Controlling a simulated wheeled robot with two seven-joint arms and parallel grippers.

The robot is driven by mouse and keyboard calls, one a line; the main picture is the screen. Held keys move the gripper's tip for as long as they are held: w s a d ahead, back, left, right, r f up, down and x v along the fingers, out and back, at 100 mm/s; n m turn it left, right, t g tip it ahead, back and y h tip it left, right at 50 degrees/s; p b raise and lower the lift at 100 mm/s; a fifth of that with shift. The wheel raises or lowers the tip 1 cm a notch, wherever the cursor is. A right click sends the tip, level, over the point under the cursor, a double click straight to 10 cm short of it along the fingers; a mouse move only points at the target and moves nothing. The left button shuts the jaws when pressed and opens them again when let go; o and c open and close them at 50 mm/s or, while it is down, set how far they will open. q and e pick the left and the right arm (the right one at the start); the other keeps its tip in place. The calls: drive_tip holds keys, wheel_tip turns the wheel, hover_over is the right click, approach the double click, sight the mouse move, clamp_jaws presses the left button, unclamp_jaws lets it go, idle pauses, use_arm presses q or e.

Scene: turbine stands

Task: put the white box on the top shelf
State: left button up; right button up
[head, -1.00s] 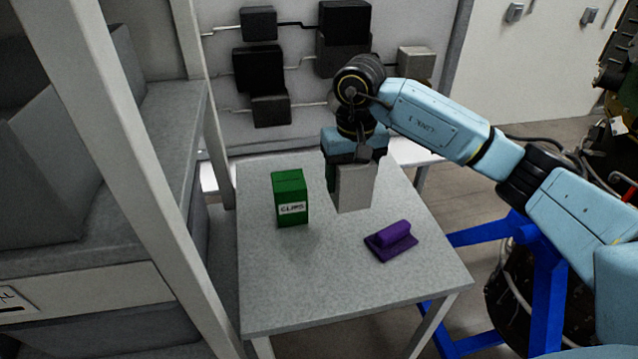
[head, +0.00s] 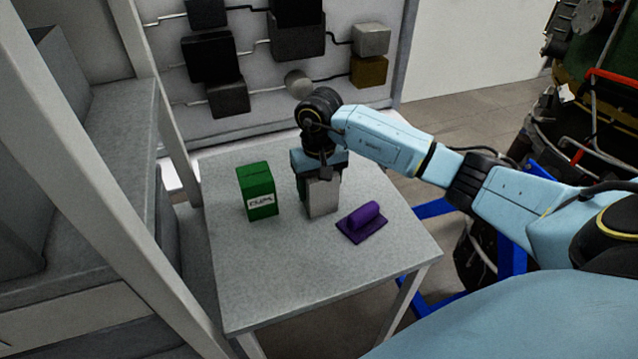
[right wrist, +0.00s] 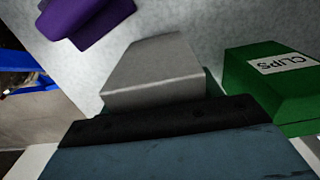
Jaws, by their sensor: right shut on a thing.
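The white box (head: 323,198) stands upright at the middle of the small grey table (head: 290,275), between a green CLIPS box and a purple item. My right gripper (head: 320,177) points down from above and is shut on the upper part of the white box. I cannot tell whether the box's bottom touches the tabletop. The right wrist view also shows the white box (right wrist: 155,70) at the gripper (right wrist: 165,115); its fingertips are mostly hidden. A grey shelf unit (head: 125,105) stands at the left, with its upper part cut off. My left gripper is out of view.
The green CLIPS box (head: 258,192) stands left of the white box, and the purple item (head: 362,222) lies close at its right. The shelf unit's pale upright post (head: 110,190) rises beside the table. The table's front half is clear. Wall-mounted blocks (head: 297,38) are behind.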

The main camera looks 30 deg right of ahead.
drive_tip(key=shift+f, duration=0.15)
drive_tip(key=o, duration=1.4)
